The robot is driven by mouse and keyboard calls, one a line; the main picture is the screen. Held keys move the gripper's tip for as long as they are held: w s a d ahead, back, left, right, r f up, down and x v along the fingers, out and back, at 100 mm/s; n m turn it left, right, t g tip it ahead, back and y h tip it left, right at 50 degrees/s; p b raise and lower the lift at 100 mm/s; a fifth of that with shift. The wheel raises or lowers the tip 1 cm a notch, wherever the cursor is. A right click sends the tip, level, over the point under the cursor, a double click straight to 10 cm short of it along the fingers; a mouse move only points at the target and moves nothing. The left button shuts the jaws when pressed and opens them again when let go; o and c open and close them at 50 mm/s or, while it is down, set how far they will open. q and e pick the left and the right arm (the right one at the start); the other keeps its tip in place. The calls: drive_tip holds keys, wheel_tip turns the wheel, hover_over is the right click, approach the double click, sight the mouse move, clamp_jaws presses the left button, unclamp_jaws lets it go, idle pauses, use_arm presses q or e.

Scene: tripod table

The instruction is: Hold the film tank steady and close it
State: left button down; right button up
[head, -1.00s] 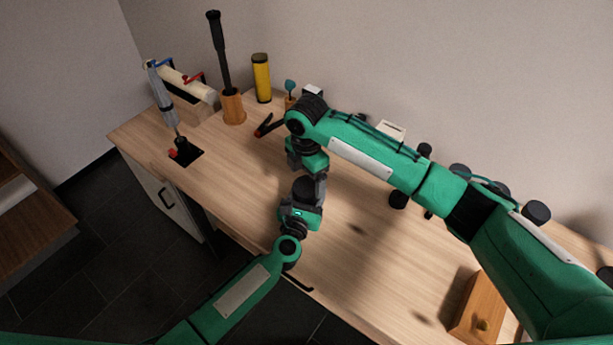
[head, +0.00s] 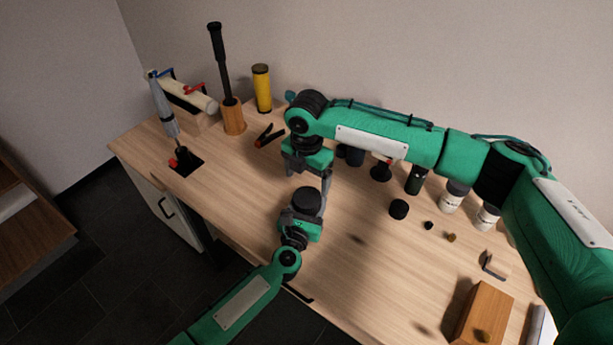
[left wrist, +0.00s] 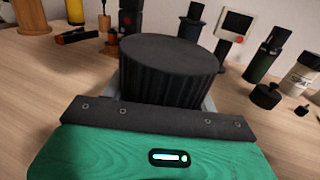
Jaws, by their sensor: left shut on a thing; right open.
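The film tank (head: 308,200) is a black round vessel near the table's front edge, below my right gripper in the head view. It also shows in the left wrist view (left wrist: 172,75), upright, with a flat black top and ribbed side. My left gripper (head: 297,230) is shut on it from the front; in the left wrist view grey fingers flank its lower part. My right gripper (head: 311,180) is open just behind and above the tank, fingers pointing down. I cannot tell whether the flat top is a separate lid. The tank's underside is hidden.
A black cap (head: 398,209) and small knobs lie right of the tank. A wooden box (head: 483,313) is at front right. The table left of the tank is mostly clear.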

sight(307, 197)
drive_tip(key=shift+f, duration=4)
drive_tip(key=shift+c, duration=0.5)
drive_tip(key=c, duration=0.9)
drive_tip(key=shift+m, duration=1.7)
drive_tip(key=o, duration=1.1)
